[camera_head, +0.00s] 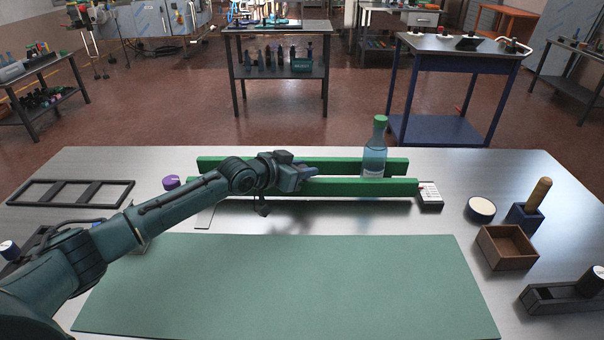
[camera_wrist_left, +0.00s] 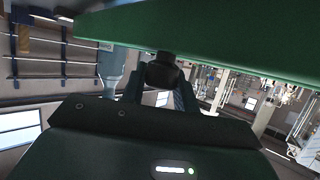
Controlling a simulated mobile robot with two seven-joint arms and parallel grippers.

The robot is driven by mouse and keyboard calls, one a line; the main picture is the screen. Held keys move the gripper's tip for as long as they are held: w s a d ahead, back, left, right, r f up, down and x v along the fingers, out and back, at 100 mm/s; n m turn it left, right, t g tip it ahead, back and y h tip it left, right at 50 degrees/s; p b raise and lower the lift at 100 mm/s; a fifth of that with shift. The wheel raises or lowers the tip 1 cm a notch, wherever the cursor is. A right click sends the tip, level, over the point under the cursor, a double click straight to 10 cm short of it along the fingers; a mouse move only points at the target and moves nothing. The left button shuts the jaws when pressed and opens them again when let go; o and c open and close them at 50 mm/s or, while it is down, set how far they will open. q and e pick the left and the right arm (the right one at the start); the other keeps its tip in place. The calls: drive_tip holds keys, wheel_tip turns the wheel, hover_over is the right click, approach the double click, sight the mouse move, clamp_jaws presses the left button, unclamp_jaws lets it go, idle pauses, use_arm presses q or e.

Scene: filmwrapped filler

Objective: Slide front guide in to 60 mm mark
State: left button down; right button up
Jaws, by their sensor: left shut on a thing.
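The front guide (camera_head: 365,187) is a long green bar lying left to right across the steel table. The rear green guide (camera_head: 228,164) runs behind it, roughly parallel, with a gap between. A clear bottle with a green cap (camera_head: 375,150) stands upright between them, toward the right. My left gripper (camera_head: 308,172) is at the middle of the front guide. In the left wrist view, its fingers are shut on a black knob (camera_wrist_left: 162,72) beside the green bar (camera_wrist_left: 200,35). The arm hides part of the front guide. I cannot read a 60 mm mark. My right gripper is out of view.
A green mat (camera_head: 290,290) covers the table's front. A small white-faced box (camera_head: 430,194) sits at the front guide's right end. A wooden tray (camera_head: 506,248), a round white-topped item (camera_head: 480,208) and a tape dispenser (camera_head: 570,297) stand right. A black frame (camera_head: 70,193) lies left.

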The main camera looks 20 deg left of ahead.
use_arm(q)
drive_tip(key=shift+w+a+f, duration=0.1)
drive_tip(key=shift+w, duration=0.3)
drive_tip(key=c, duration=1.5)
unclamp_jaws()
drive_tip(key=shift+s, duration=0.15)
drive_tip(key=o, duration=0.4)
drive_tip(key=shift+s+a+r, duration=0.25)
drive_tip(key=shift+s, duration=0.25)
drive_tip(key=shift+v, duration=6)
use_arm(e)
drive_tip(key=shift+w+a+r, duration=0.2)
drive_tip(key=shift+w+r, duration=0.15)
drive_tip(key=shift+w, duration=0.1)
